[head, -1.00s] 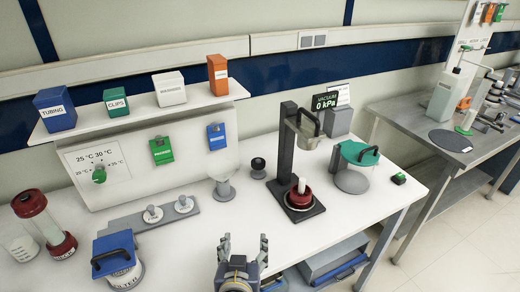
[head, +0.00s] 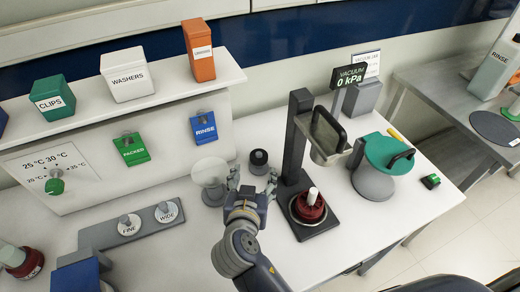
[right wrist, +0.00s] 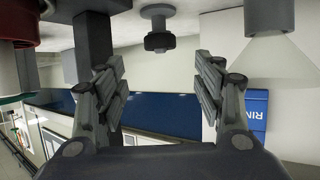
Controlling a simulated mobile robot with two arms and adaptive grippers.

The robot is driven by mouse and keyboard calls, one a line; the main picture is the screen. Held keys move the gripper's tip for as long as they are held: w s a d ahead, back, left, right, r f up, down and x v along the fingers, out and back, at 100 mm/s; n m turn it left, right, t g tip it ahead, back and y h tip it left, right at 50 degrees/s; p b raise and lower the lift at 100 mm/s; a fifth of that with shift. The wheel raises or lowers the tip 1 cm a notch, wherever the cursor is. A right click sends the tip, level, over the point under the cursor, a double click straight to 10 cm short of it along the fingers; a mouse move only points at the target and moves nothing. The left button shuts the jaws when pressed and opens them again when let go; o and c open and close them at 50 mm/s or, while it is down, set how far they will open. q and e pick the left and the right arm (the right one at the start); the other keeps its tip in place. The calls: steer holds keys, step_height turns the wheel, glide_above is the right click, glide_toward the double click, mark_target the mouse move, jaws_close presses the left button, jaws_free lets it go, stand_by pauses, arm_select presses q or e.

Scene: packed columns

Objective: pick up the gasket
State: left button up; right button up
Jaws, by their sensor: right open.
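A small black round piece with a knob (head: 259,158) stands on the white bench between the glass funnel and the dark column stand. I take it for the gasket, but no label shows. My right gripper (head: 252,184) is open and empty just in front of it, fingers pointing at it. The right wrist view is upside down; there the black piece (right wrist: 159,40) on its grey base lies beyond and between the open fingertips (right wrist: 160,75), apart from both. My left gripper is not in view.
A clear funnel on a grey base (head: 211,174) stands close left of the gripper. The dark column stand (head: 290,150) with a red round part (head: 307,207) stands close right. A green-topped grey pot (head: 375,180) is farther right. Bare bench lies in front.

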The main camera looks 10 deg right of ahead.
mark_target(258, 159)
steer(key=p+x, duration=0.1)
steer(key=x, duration=0.4)
steer(key=shift+w, duration=0.15)
steer(key=shift+w+d+f+p, duration=0.1)
steer(key=shift+w+d+p, duration=0.15)
steer(key=shift+w+p, duration=0.35)
steer(key=p+x, duration=0.1)
steer(key=x, duration=0.2)
steer(key=shift+f, duration=0.2)
steer(key=shift+w+f, duration=0.25)
steer(key=shift+w, duration=0.05)
steer(key=c, duration=1)
